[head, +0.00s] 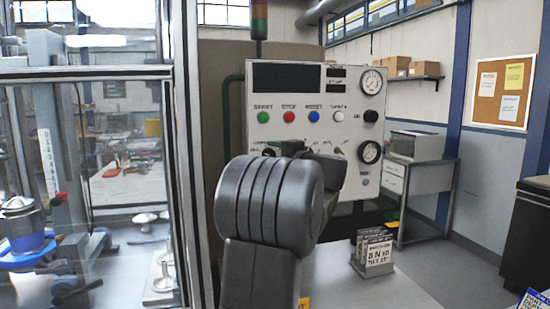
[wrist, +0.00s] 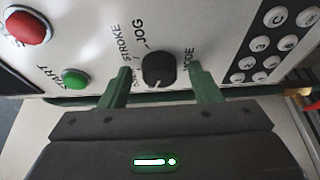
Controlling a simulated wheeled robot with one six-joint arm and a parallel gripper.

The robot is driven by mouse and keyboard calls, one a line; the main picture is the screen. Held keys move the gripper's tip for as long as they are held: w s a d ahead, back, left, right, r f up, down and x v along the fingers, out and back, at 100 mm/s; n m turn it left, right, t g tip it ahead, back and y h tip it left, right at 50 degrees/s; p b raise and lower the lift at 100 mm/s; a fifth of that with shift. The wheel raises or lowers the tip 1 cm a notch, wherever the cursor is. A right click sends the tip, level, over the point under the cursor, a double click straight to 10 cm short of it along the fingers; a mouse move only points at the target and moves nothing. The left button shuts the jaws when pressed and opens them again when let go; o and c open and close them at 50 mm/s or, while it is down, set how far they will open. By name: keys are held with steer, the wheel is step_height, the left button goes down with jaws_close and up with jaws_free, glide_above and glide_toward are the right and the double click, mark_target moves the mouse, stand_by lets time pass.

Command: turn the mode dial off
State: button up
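The mode dial (wrist: 158,70) is a round black knob on a pale panel in the wrist view. The words STROKE, JOG and MODE are printed around it. A small light mark shows at its lower edge; I cannot read for sure which label it points to. My gripper (wrist: 160,69) is open, with one green finger on each side of the dial. Gaps show between the fingers and the knob; depth is hard to tell. In the head view my arm hides the dial on the control panel (head: 295,77).
In the wrist view a green button (wrist: 74,78) and a red button (wrist: 27,27) lie left of the dial, and a keypad (wrist: 270,42) lies right. In the head view a glazed frame (head: 182,150) stands left, and a card holder (head: 373,255) sits right of my arm.

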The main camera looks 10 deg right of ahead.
steer(key=b+v, duration=0.1)
steer(key=v, duration=1.3)
steer(key=shift+w, duration=0.1)
steer(key=p+x, duration=0.1)
steer(key=x, duration=1.2)
steer(key=shift+w+a, duration=0.2)
steer(key=shift+w, duration=0.15)
